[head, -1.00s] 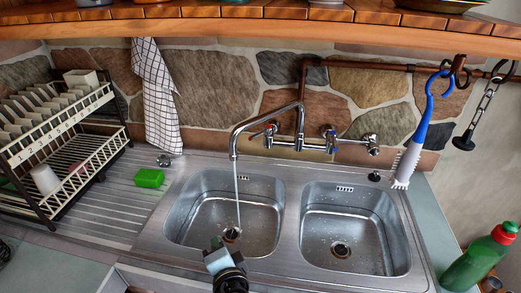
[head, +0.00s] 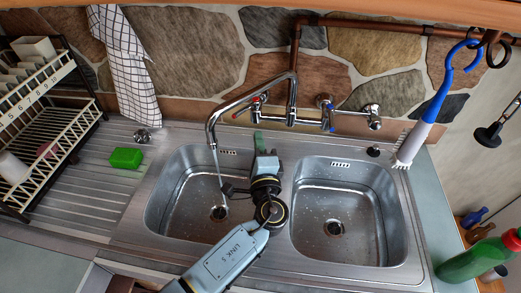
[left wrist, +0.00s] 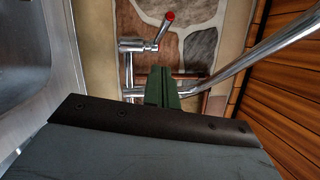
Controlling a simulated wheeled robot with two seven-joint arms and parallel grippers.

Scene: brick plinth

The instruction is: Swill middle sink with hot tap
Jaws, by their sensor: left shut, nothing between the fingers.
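The spout (head: 213,128) of the wall mixer hangs over the left of two steel basins (head: 165,200), and a thin stream of water (head: 219,172) falls from it near the drain. The hot tap (head: 260,99) with its red-tipped lever is left of the mixer body. My left gripper (head: 258,137), with green fingers, is shut and empty, just below the hot tap. In the left wrist view its fingers (left wrist: 163,85) are in front of the mixer, below the red-tipped lever (left wrist: 160,32). Whether they touch the metal is unclear. My right gripper is out of view.
The right basin (head: 375,225) is empty. A blue-tipped tap (head: 327,110) is on the mixer's right. A green sponge (head: 126,157) lies on the drainboard beside a dish rack (head: 85,125). A white and blue brush (head: 415,140) hangs at right, above a green bottle (head: 470,262).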

